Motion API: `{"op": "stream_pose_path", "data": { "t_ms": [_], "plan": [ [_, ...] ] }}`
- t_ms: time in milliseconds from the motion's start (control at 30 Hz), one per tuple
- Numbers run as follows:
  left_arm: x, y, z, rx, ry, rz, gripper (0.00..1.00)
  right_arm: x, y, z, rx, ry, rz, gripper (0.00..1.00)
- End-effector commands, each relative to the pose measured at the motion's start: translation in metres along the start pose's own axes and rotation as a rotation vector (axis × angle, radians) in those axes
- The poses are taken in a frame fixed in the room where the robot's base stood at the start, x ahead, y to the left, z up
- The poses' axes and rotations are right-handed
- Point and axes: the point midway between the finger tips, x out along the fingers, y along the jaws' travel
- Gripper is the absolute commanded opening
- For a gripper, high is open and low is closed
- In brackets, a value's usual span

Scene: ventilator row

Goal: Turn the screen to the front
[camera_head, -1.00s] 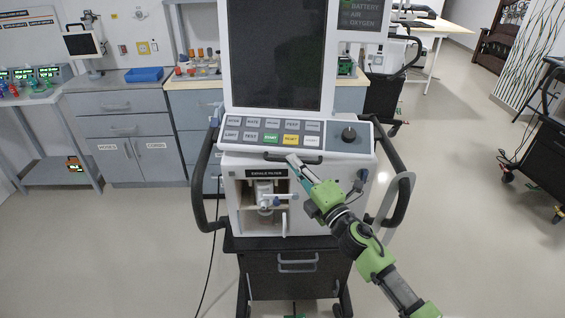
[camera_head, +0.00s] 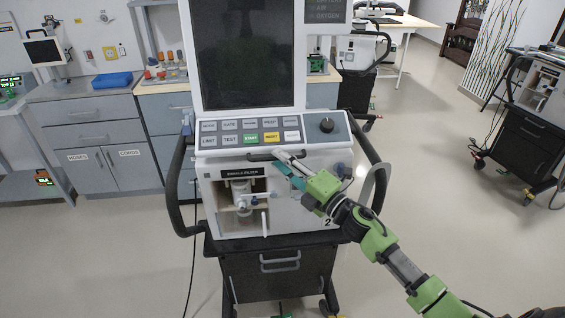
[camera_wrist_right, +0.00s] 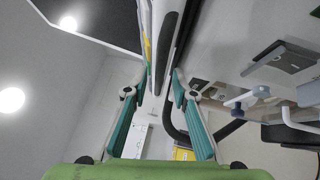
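The dark screen (camera_head: 244,52) stands upright on top of the ventilator (camera_head: 323,180), above a sloped control panel (camera_head: 211,141) with buttons and a knob. It roughly faces me, at a slight slant. A black handle (camera_head: 263,156) sits under the panel's front edge; a dark bar seen in the right wrist view (camera_wrist_right: 168,45) looks like it. My right gripper (camera_head: 281,161) is at this handle, its fingertips on either side. In the right wrist view the teal fingers (camera_wrist_right: 159,92) stand apart with a gap beside the bar. Contact is not clear. My left gripper is out of view.
The ventilator stands on a black cart (camera_head: 240,274) with side rails; a cable hangs at its left. Grey cabinets (camera_head: 90,137) stand behind left. Another ventilator cart (camera_head: 525,140) is at right, one more behind (camera_head: 355,90). Floor (camera_head: 430,170) is clear between them.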

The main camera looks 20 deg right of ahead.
Motion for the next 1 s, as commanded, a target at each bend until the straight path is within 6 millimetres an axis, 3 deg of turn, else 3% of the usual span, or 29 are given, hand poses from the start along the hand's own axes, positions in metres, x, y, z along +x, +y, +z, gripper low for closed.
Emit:
{"op": "stream_pose_path", "data": {
  "t_ms": [267, 700, 1000],
  "plan": [
    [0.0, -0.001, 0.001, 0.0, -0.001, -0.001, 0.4, -0.02, -0.002, -0.001, 0.001, 0.0, -0.003, 0.25],
    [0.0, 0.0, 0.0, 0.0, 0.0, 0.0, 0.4, -0.101, -0.001, 0.0, 0.0, 0.0, -0.003, 0.25],
    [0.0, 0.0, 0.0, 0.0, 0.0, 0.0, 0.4, -0.121, 0.0, 0.0, 0.001, -0.001, 0.0, 0.25]
  ]
}}
